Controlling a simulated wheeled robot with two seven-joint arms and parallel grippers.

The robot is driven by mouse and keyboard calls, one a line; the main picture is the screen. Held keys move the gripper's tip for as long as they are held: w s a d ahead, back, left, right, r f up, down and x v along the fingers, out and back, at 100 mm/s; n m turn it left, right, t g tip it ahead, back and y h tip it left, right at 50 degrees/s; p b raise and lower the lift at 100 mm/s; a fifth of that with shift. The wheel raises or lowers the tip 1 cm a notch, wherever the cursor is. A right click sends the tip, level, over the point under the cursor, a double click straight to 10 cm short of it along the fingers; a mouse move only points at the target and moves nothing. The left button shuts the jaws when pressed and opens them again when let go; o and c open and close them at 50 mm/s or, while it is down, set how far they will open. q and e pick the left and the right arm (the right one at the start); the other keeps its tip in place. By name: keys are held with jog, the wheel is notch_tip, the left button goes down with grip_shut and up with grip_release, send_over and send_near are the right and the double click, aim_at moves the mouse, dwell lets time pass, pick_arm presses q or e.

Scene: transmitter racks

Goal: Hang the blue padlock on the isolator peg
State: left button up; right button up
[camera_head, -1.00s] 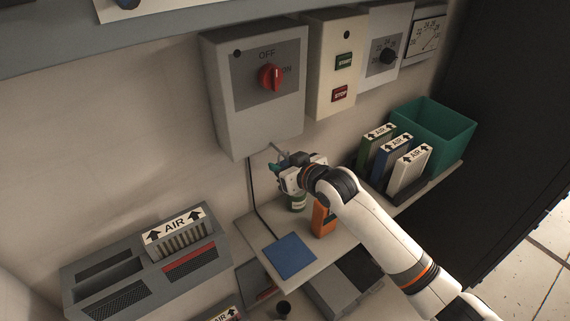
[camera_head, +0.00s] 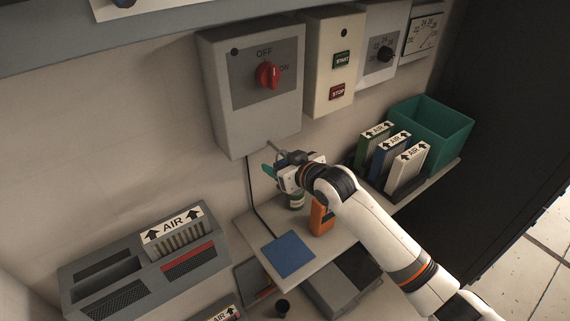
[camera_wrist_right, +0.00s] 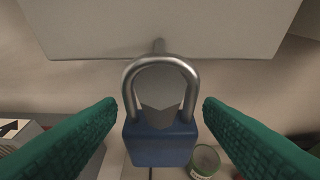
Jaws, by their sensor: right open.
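The blue padlock (camera_wrist_right: 162,146) is upright in the right wrist view, its steel shackle loop at the top. My right gripper (camera_wrist_right: 160,115) is open, with a green finger on each side of the padlock and a visible gap to both. The isolator peg (camera_wrist_right: 158,46) shows right at the top of the shackle, and the padlock appears to hang there; the exact contact is unclear. In the head view the peg (camera_head: 275,147) sticks out below the grey isolator box (camera_head: 222,100) with the red knob. My right gripper (camera_head: 278,172) is just below it and hides the padlock.
A shelf (camera_head: 325,264) below holds a blue square (camera_head: 288,254), an orange object (camera_head: 320,217) and a green can (camera_head: 296,200). AIR filters and a teal bin (camera_head: 446,128) stand to the right. A grey AIR unit (camera_head: 120,285) is at lower left.

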jog(key=b+v, duration=0.2)
jog(key=v, duration=1)
jog(key=s+d+f+m+g+h, duration=0.25)
jog(key=s+d+f, duration=0.25)
jog(key=s+f, duration=0.4)
jog(key=s+d+f+m+g+h, duration=0.1)
jog(key=s+d+f+g+h, duration=0.15)
jog(key=s+d+f, duration=0.55)
jog(key=s+d+f+m+g+h, duration=0.25)
jog(key=s+f, duration=0.35)
jog(key=s, duration=0.6)
notch_tip(320, 180, down, 26)
jog(key=n+g+b, duration=0.1)
jog(key=b, duration=0.1)
jog(key=s+d+f+g, duration=0.1)
jog(key=s+d+f, duration=0.1)
jog(key=s+f, duration=1.5)
jog(key=shift+d+b, duration=0.35)
jog(key=shift+s+f, duration=0.1)
jog(key=shift+f, duration=0.05)
